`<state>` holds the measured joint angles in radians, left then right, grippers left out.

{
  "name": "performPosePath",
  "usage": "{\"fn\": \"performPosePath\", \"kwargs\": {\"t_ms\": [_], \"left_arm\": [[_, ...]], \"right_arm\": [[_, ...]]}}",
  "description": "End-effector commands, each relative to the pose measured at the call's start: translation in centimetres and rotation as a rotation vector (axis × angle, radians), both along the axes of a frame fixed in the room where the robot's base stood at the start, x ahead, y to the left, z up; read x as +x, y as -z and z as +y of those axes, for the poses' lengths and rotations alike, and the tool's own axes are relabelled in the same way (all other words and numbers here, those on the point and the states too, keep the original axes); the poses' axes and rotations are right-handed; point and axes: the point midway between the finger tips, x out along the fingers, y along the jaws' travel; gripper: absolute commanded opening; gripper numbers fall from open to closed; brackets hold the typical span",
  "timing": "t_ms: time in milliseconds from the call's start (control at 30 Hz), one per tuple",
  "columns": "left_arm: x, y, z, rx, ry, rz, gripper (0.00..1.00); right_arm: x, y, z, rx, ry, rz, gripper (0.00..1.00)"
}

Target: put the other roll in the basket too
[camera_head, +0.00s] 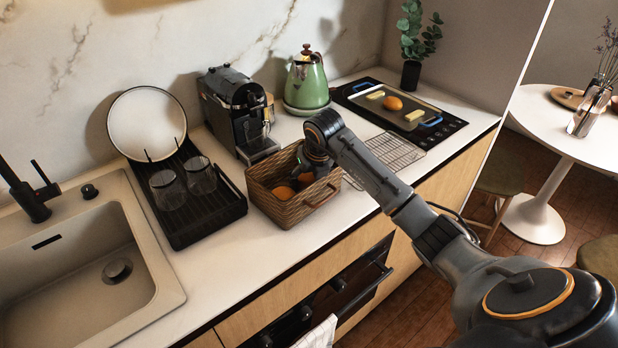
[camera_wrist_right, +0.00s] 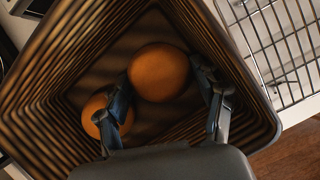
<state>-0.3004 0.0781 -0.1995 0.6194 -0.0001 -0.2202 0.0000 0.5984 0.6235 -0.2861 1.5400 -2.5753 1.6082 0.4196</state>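The woven brown basket (camera_head: 268,203) stands on the counter, and two round orange-brown rolls lie within its outline. One roll (camera_head: 284,193) is toward the left; it also shows beside my left-hand finger in the wrist view (camera_wrist_right: 94,116). The other roll (camera_head: 306,179) is under my right gripper (camera_head: 316,166), which reaches down into the basket. In the wrist view this roll (camera_wrist_right: 160,72) sits between the two fingertips, close to both; whether they press on it is unclear. A further round orange piece (camera_head: 392,103) lies on the tray (camera_head: 430,103) on the hob. My left gripper is out of view.
A wire rack (camera_head: 395,152) is right of the basket. A coffee machine (camera_head: 238,112) and green kettle (camera_head: 307,82) stand behind it. A black dish rack (camera_head: 205,222) with glasses is close on the left, then the sink (camera_head: 75,270). Counter in front is clear.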

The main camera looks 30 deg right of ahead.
Motion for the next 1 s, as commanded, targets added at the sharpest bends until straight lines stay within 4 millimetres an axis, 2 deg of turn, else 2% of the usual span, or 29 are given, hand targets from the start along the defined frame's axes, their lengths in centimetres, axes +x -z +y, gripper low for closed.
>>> {"fn": "performPosePath", "kwargs": {"t_ms": [167,333,800,1000], "left_arm": [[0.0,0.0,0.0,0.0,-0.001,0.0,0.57],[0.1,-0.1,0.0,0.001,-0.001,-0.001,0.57],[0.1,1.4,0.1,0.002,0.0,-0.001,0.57],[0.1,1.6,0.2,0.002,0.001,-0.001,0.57]], "right_arm": [[0.0,0.0,0.0,0.001,0.0,0.001,0.68],[-0.2,-1.0,0.1,0.0,-0.001,-0.003,0.68],[-3.6,-9.5,0.9,-0.001,0.0,-0.003,0.68],[-4.4,-11.2,1.1,0.001,0.0,-0.001,0.68]]}}
